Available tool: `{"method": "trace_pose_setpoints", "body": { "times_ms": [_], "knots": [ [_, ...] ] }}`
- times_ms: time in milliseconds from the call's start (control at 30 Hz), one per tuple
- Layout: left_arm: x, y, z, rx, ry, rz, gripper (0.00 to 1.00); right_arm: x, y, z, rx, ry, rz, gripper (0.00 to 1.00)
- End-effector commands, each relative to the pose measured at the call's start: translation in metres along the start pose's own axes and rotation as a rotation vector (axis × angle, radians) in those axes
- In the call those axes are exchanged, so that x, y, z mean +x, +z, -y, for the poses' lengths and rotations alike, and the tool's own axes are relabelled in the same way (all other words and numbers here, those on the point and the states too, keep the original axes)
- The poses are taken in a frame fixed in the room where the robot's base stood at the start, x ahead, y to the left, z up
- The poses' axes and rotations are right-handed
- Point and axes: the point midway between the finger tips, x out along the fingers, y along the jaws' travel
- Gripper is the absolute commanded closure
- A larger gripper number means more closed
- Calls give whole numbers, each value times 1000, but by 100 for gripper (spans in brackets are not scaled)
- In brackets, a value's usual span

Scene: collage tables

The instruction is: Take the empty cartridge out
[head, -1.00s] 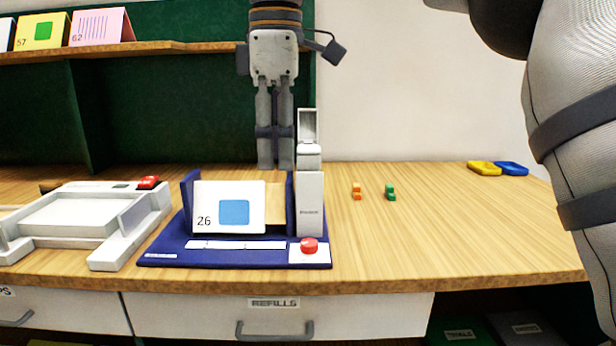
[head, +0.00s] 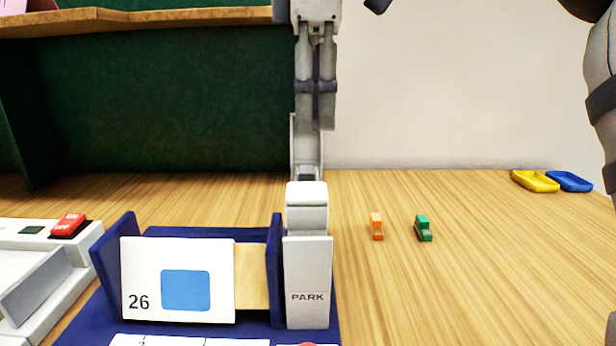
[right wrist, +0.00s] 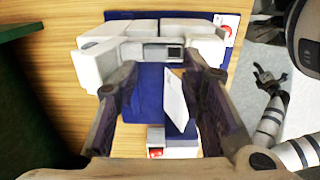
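A white tower (head: 308,280) marked PARK stands at the right of a blue stand (head: 100,328). Its lid (head: 305,150) is raised at the back. In the right wrist view the tower shows a dark opening (right wrist: 162,53); I cannot make out a separate cartridge in it. My right gripper (head: 316,125) points down just above and behind the tower top. In the right wrist view my right gripper (right wrist: 157,68) is open, its fingers apart over the tower, with nothing between them. My left gripper (right wrist: 270,88) is open and empty off to the side, and outside the head view.
A white card (head: 150,280) marked 26 with a blue square leans on the stand. A white device with a red switch (head: 68,224) is at the left. Small orange (head: 377,227) and green (head: 423,229) blocks and yellow (head: 535,181) and blue (head: 570,181) trays lie right. The table between is clear.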

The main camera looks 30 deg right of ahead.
Motion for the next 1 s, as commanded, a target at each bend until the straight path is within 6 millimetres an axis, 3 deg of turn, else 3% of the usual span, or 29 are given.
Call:
{"method": "trace_pose_setpoints", "body": {
  "times_ms": [400, 700, 867, 1000],
  "knots": [
    [-3, -3, 0, 1, 1, -14, 60, 67, -6, -3, 1, -1, -1, 64],
    [-4, -4, 0, 1, 1, -15, 60, 76, -6, -4, 2, 3, -2, 64],
    [-4, -4, 0, 1, 1, -15, 60, 76, -6, -4, 2, 2, -2, 100],
    [-4, -4, 0, 1, 1, -15, 60, 76, -6, -4, 2, 2, -2, 100]
  ]
}}
